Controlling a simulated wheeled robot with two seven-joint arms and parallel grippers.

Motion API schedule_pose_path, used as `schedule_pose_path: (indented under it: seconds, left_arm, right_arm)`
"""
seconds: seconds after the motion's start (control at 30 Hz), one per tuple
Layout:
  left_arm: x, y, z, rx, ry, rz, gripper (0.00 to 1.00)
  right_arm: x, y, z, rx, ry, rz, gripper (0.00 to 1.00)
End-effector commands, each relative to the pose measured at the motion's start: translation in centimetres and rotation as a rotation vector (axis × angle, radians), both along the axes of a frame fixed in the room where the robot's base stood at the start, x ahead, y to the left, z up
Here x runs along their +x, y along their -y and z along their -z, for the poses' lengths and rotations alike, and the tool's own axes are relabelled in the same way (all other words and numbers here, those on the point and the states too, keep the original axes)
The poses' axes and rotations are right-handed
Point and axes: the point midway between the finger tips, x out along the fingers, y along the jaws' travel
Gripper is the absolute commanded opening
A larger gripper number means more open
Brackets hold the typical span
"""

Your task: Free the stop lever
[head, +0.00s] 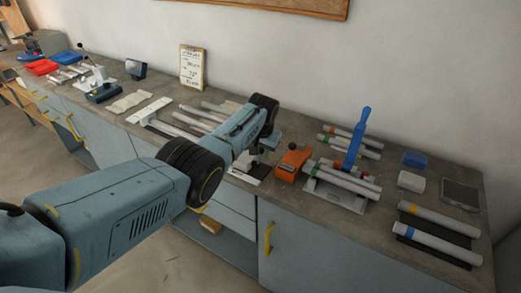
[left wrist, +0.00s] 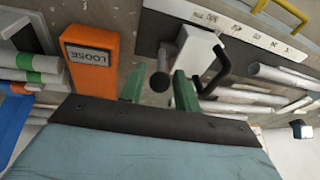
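In the left wrist view, a short dark rod (left wrist: 160,80) with a rounded end stands between the two green fingers of my left gripper (left wrist: 160,90). It is beside a white block (left wrist: 200,55) with a bent black handle (left wrist: 215,75). The fingers are apart, with the rod in the gap; I cannot tell whether they touch it. In the head view my left arm covers most of this fixture, and a white base plate (head: 250,173) shows under the hand. No part is labelled as the stop lever. My right gripper is in neither view.
More tubes (head: 185,125) lie left.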

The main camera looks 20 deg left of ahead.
Motion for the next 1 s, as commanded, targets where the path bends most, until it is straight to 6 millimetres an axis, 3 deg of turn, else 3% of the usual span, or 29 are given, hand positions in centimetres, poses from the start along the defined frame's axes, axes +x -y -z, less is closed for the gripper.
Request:
schedule_pose_path:
  seconds: [0.27,0.57,0.8,1.0]
  left_arm:
    - [-0.2,0.2,-1.4,0.0,0.003,0.001,0.32]
    - [-1.2,0.8,-5.8,0.0,0.004,0.001,0.32]
    - [-2.1,1.3,-9.8,0.0,0.004,0.001,0.32]
    - [-2.7,1.7,-12.2,0.0,0.001,0.0,0.32]
  right_arm:
    - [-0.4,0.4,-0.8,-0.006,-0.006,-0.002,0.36]
    - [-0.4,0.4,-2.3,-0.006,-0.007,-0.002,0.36]
    - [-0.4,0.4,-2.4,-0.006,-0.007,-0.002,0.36]
    - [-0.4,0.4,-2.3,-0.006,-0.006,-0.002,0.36]
